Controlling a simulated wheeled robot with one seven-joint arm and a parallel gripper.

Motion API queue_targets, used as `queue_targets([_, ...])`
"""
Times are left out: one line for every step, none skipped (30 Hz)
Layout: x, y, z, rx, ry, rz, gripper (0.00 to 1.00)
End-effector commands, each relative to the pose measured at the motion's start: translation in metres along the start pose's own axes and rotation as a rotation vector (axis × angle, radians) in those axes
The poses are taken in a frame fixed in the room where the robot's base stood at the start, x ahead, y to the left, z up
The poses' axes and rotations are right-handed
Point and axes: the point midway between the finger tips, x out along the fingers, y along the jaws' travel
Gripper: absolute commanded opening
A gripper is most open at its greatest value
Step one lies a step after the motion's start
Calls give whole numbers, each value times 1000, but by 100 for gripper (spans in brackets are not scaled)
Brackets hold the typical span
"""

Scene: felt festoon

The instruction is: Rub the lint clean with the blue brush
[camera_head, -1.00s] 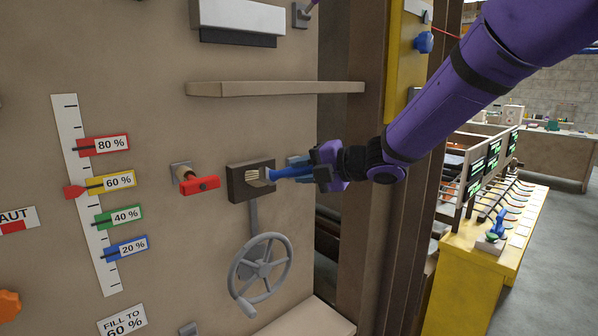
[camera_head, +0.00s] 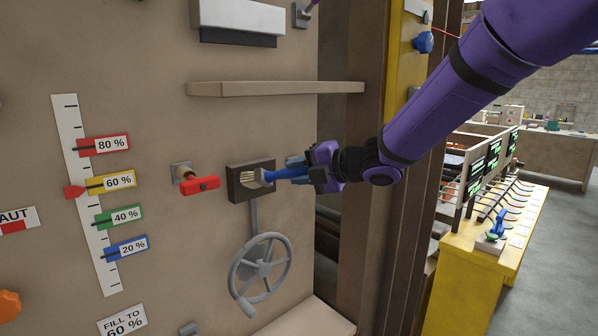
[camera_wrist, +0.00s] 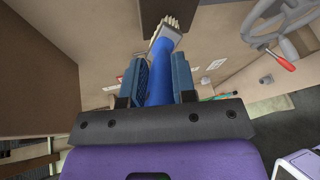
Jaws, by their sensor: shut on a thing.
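The blue brush (camera_head: 281,174) is held by my gripper (camera_head: 298,168), which is shut on its handle. The brush points left, its pale bristles at the dark square recess (camera_head: 236,183) in the panel. In the wrist view the blue handle (camera_wrist: 160,84) sits between the two finger pads, and the bristles (camera_wrist: 168,26) reach the dark box (camera_wrist: 150,14). Whether they press on a surface inside cannot be told. No lint can be made out; the inside of the recess is mostly hidden by the brush head.
A red handle (camera_head: 200,185) sticks out just left of the recess. A grey handwheel (camera_head: 262,268) is below and a shelf (camera_head: 275,88) above. A brown post (camera_head: 372,150) stands close behind my gripper. A gauge with coloured tags (camera_head: 85,195) is at the left.

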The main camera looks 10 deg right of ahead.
Motion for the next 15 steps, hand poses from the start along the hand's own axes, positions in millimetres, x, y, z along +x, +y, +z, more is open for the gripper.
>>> queue_targets([-2, 0, 4, 0, -4, 1, 2])
queue_targets([-2, 0, 6, 0, -5, 1, 2])
queue_targets([-3, -1, 8, 0, -5, 1, 1])
queue_targets([-4, -2, 10, -1, -5, 0, 1])
queue_targets([-5, -2, 12, -1, -4, 0, 1])
queue_targets([-6, -3, 14, -1, -5, 0, 1])
queue_targets([-6, -3, 15, 0, -5, 0, 1])
queue_targets([-7, -4, 16, 0, -5, 0, 1])
queue_targets([-8, -4, 17, 0, -4, 0, 1])
queue_targets([-8, -4, 17, 0, -4, 0, 1])
queue_targets([-8, -4, 17, 0, -4, 0, 1])
queue_targets([-8, -4, 17, 0, -3, 0, 1])
queue_targets([-7, -4, 16, 0, -3, 0, 1])
queue_targets([-7, -3, 15, 0, -3, 0, 1])
queue_targets([-6, -3, 14, 0, -3, 0, 1])
